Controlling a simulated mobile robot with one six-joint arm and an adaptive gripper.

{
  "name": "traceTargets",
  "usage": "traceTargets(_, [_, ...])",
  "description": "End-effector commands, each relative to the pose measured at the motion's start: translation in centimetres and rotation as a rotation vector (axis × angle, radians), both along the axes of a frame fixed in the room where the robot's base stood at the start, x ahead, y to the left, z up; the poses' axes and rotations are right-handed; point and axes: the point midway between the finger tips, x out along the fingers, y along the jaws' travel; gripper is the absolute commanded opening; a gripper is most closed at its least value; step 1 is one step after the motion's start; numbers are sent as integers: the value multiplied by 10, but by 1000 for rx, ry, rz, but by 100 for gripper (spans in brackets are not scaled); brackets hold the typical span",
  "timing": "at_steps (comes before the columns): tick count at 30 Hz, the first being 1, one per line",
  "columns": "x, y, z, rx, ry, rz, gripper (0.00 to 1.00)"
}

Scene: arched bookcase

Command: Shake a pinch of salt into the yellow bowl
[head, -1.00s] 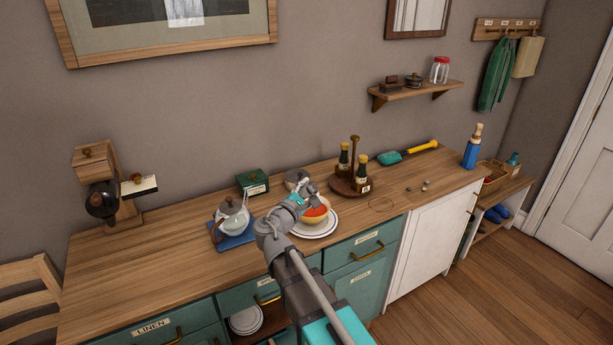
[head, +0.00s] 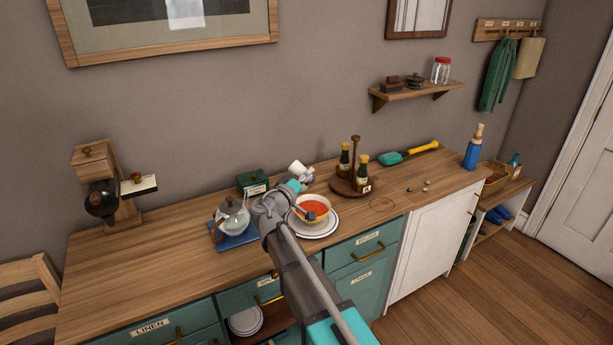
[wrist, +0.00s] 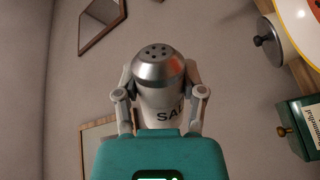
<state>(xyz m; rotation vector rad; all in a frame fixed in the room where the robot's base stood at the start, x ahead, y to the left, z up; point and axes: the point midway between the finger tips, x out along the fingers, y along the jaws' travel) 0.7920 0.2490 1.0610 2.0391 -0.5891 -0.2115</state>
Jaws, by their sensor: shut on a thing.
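The yellow bowl (head: 313,216) holds red soup and stands on a white plate (head: 318,233) on the counter. Part of its yellow rim also shows in the top right corner of the wrist view (wrist: 292,35). My gripper (wrist: 165,98) is shut on the white salt shaker (wrist: 158,108), which has a holed metal cap and a partly hidden "SA" label. In the head view the shaker (head: 297,167) is above and behind the bowl, apart from it. It is tipped well over from upright, its cap toward the bowl side. No falling salt can be made out.
A glass teapot (head: 232,217) stands on a blue mat left of the bowl. A round caddy with dark bottles (head: 355,187) stands to the right.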

Motion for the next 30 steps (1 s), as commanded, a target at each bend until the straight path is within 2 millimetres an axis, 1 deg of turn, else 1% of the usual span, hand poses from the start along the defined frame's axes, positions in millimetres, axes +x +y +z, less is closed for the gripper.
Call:
traceTargets(1, [7,2,-1,28,-15,2,1])
traceTargets(3, [12,3,-2,61,-33,4,1])
traceTargets(7, [16,3,-2,90,-49,8,1])
traceTargets(20, [16,2,-3,93,-51,8,1])
traceTargets(30, [17,2,-17,92,-50,7,1])
